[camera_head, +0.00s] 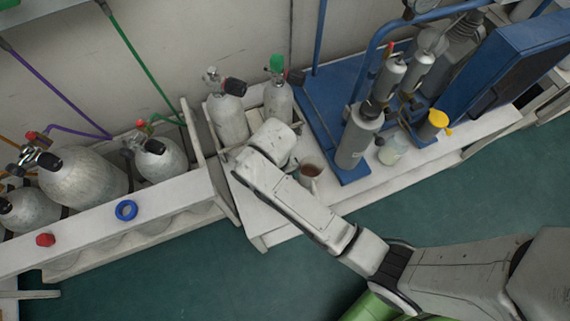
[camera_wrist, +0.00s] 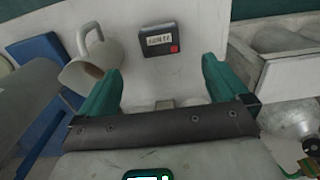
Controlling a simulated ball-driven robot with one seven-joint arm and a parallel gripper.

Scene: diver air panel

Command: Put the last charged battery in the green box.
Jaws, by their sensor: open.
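My gripper (camera_wrist: 162,68) is open, its two teal fingers apart over a white bench top in the wrist view. A small dark grey block (camera_wrist: 160,40) with a white label and a red spot lies flat just beyond the fingertips, apart from them. I cannot read its label or tell whether it is the battery. Small pale shapes show between the fingers near the palm, partly hidden and unclear. In the head view my arm covers the gripper and that part of the bench. I cannot make out a green box in either view.
A mug (camera_head: 309,174) stands on the bench, close to my left finger in the wrist view (camera_wrist: 92,58). Gas cylinders (camera_head: 228,112) stand behind, and a grey bottle (camera_head: 358,137) stands on the blue stand (camera_head: 312,108). A rack with large cylinders (camera_head: 85,180) is at left.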

